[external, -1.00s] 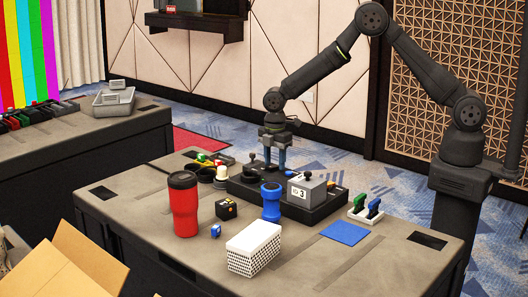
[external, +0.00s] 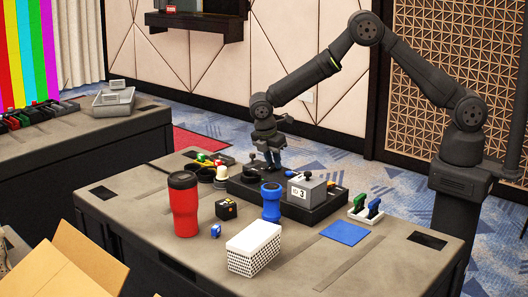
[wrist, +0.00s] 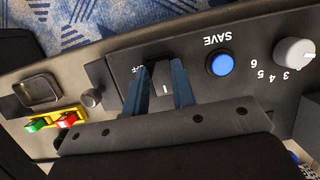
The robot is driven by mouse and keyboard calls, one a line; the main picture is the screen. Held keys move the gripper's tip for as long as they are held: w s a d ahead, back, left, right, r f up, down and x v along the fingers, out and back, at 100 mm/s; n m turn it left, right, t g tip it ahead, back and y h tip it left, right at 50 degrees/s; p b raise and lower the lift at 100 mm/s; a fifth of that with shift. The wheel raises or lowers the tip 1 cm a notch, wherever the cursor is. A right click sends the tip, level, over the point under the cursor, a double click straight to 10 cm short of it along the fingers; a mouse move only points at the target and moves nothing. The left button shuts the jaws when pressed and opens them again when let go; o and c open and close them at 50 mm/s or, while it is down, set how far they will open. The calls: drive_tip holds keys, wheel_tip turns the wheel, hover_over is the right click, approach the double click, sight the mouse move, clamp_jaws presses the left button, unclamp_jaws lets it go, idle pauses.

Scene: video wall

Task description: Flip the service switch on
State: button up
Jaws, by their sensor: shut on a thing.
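A dark switch (wrist: 163,88) with a white line mark and an "OFF" label beside it is set in a black panel (wrist: 202,78) in the wrist view. My gripper (wrist: 158,70) has its two blue fingers on either side of the switch, shut on it. In the external view my gripper (external: 273,164) is tilted and low at the back of the black control box (external: 240,188). The switch itself is hidden there.
In the wrist view, a blue button (wrist: 220,64) labelled SAVE and a white numbered knob (wrist: 294,52) lie to the right. Red (wrist: 66,120) and green (wrist: 36,125) buttons lie to the left. A red tumbler (external: 184,208) and blue cup (external: 271,203) stand nearby.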

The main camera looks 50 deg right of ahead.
idle(0.3)
drive_tip(key=o, duration=1)
drive_tip(key=shift+a, duration=0.1)
drive_tip(key=v, duration=1.7)
drive_tip(key=shift+a+r, duration=0.1)
drive_tip(key=shift+a, duration=0.2)
drive_tip(key=x, duration=1.7)
drive_tip(key=shift+d+f, duration=0.2)
drive_tip(key=shift+d, duration=0.2)
